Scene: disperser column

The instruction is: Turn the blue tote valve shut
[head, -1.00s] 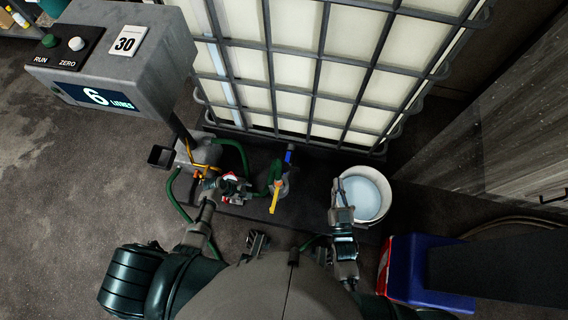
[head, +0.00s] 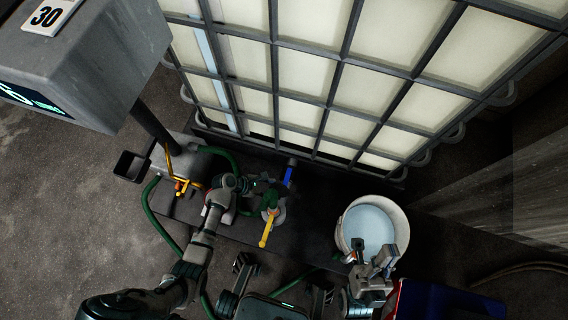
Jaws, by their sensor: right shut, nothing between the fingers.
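The blue tote valve handle (head: 288,175) shows as a short blue bar at the foot of the caged tote (head: 305,88), above a yellow lever (head: 267,231). My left gripper (head: 250,186) is to the left of the blue handle, by the green hose and fittings. Its fingers are small and dark there, so I cannot tell whether they are open or whether they touch anything. My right gripper (head: 362,246) is shut and empty over the near edge of the white bucket (head: 347,217), well to the right of and below the blue handle.
The bucket holds pale blue liquid. A grey display box (head: 90,60) on a post stands at upper left. Green hoses (head: 152,213) run across the dark base plate and floor. A blue and red box (head: 440,300) is at lower right. Floor at left is clear.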

